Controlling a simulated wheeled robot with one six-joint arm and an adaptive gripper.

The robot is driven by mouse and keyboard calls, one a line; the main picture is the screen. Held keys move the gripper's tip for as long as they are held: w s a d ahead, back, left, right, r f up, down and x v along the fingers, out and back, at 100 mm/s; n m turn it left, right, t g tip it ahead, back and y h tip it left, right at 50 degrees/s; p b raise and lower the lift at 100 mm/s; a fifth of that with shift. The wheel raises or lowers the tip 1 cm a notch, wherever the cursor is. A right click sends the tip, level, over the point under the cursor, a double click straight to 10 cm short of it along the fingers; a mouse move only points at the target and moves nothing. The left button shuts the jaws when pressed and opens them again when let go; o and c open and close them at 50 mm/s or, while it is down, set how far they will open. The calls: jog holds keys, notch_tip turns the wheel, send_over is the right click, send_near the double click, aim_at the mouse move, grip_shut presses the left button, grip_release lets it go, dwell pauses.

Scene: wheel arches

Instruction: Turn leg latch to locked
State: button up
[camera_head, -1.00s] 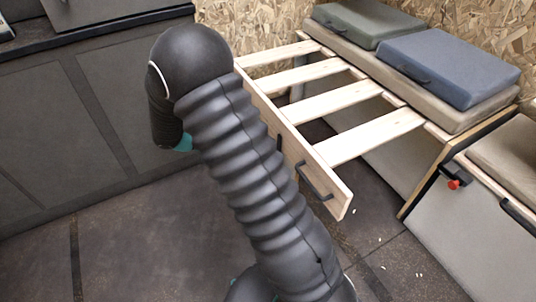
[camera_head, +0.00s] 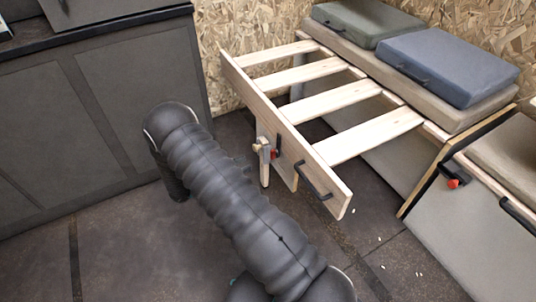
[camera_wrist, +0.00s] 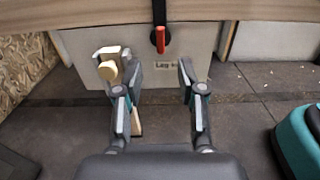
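The leg latch shows as a small red handle (camera_head: 275,153) on the front board of the pulled-out slatted frame. In the wrist view the red latch handle (camera_wrist: 160,40) points roughly upright on a dark round pivot, above a partly readable "Leg" label (camera_wrist: 166,65). My gripper (camera_wrist: 160,75) is open and empty, its two fingers spread below and on either side of the latch in the picture, apart from it. A wooden leg piece with a rounded knob (camera_wrist: 108,70) is beside the left finger. In the head view my gripper is hidden by my arm.
The slatted frame (camera_head: 337,184) juts out from the bench, with a black handle (camera_head: 312,181) on its front board. Another red latch (camera_head: 453,184) is on the right-hand cabinet. Dark cabinets (camera_head: 90,120) stand at left.

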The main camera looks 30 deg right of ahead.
aim_at(271, 153)
jog(key=d, duration=1)
jog(key=shift+w+d, duration=0.15)
jog(key=shift+d, duration=0.1)
grip_shut()
